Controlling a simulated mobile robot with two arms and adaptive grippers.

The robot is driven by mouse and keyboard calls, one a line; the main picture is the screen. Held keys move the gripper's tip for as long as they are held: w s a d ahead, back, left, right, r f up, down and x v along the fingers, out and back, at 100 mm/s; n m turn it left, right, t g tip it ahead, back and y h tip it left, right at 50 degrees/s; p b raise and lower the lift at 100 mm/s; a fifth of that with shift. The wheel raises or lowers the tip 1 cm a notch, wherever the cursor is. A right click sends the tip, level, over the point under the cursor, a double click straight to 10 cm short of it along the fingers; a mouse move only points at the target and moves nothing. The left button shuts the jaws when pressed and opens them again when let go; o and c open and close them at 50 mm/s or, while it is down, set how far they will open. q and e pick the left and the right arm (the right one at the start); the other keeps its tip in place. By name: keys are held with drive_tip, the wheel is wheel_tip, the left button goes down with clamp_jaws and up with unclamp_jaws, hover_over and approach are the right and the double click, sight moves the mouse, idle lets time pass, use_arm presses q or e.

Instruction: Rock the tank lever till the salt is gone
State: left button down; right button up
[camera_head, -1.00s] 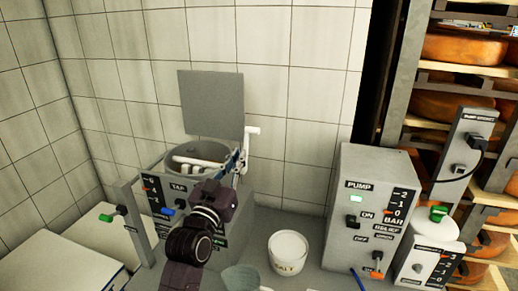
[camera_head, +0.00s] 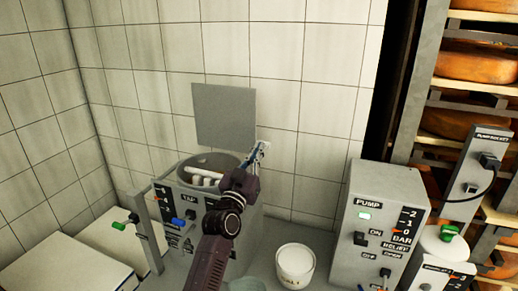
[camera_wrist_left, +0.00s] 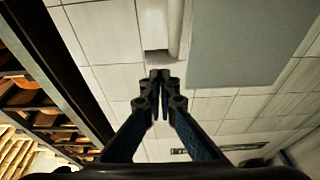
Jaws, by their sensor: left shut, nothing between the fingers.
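The grey tank (camera_head: 222,218) stands left of centre in the head view, with a round open top and the raised grey lid (camera_head: 224,115) behind it. White bars (camera_head: 203,176) show inside its opening; I cannot tell whether salt is there. My left gripper (camera_head: 257,152) is shut and empty at the tank's right rear. The white lever is mostly hidden behind it in the head view. In the left wrist view the shut fingertips (camera_wrist_left: 160,76) point towards a white upright bar (camera_wrist_left: 152,22), probably the lever, beside the grey lid (camera_wrist_left: 250,40). Touching cannot be told.
A white salt bucket (camera_head: 295,266) stands right of the tank. The grey pump box (camera_head: 350,250) is further right, before a rack of cheese wheels (camera_head: 470,65). A tap lever with a blue grip (camera_head: 178,222) is on the tank's front. A tiled wall closes the back.

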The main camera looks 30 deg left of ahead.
use_arm(q)
drive_tip(key=shift+w+f, duration=0.25)
drive_tip(key=shift+w, duration=0.1)
drive_tip(key=w+p, duration=0.1)
drive_tip(key=w+g+p, duration=0.1)
drive_tip(key=p, duration=0.1)
drive_tip(key=shift+w+a+p, duration=0.3)
drive_tip(key=shift+w+a, duration=0.05)
drive_tip(key=shift+w, duration=0.05)
drive_tip(key=shift+r, duration=0.1)
idle(0.3)
